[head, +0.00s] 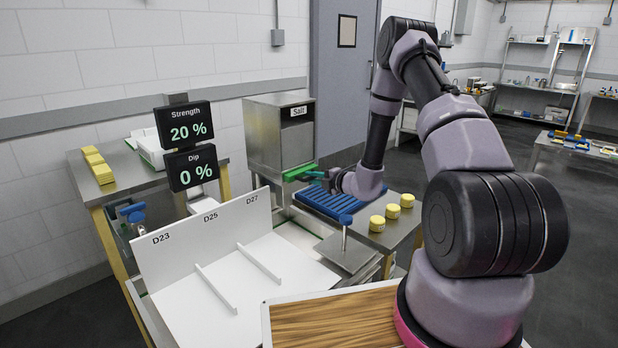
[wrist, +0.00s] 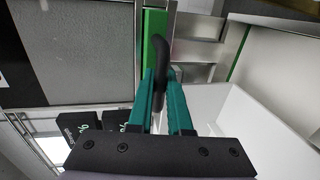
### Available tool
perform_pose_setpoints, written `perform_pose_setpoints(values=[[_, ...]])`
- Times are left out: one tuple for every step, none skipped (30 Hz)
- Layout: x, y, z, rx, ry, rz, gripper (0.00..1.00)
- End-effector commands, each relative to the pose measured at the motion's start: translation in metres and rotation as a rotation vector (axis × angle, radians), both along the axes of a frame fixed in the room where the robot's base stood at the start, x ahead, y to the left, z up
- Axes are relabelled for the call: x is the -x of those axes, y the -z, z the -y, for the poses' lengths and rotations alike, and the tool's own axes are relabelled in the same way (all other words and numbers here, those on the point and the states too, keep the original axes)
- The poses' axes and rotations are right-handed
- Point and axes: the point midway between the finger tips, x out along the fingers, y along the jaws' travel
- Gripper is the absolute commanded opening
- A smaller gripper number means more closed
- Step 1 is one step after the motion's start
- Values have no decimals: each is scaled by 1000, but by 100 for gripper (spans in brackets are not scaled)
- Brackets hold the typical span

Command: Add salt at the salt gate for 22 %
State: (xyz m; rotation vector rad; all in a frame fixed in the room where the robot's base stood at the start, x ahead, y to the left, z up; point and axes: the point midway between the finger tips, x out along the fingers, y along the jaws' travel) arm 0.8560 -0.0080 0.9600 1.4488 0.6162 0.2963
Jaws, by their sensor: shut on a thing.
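The salt box (head: 272,140), a steel hopper labelled "Salt", stands behind the white bins. Its green gate (head: 299,171) shows at the lower right edge of the box, and as a green bar in the wrist view (wrist: 153,28). My gripper (head: 322,178) is at the gate. In the wrist view its teal fingers (wrist: 166,95) are closed around a black handle (wrist: 160,60) that lies over the green bar. How far the gate stands open is hard to tell, and no falling salt shows. The Strength display (head: 186,125) reads 20 %. The Dip display (head: 192,170) reads 0 %.
White bins (head: 215,265) marked D23, D25 and D27 stand in front of the box. A blue rack (head: 330,203) and several yellow cheeses (head: 377,223) sit to the right. More yellow blocks (head: 98,165) lie at the left. A wooden board (head: 330,320) is at the front.

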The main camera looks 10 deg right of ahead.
Motion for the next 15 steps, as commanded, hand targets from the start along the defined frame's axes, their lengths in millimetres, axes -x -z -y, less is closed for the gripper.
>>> perform_pose_setpoints(values=[[9, 1, 9, 1, 6, -5, 0], [14, 1, 12, 0, 6, -5, 0], [20, 1, 16, 1, 5, -5, 0], [24, 1, 18, 0, 5, -4, 0], [27, 1, 20, 0, 5, -4, 0], [30, 1, 22, 1, 3, -3, 0], [32, 1, 23, 1, 3, -3, 0], [33, 1, 24, 1, 3, -3, 0], [34, 1, 24, 2, 2, -2, 0], [34, 1, 24, 2, 2, -2, 0], [34, 1, 24, 2, 2, -2, 0], [34, 1, 24, 2, 2, -2, 0], [34, 1, 24, 2, 2, -2, 0], [34, 1, 23, 2, 2, -2, 0], [34, 1, 23, 2, 2, -2, 0]])
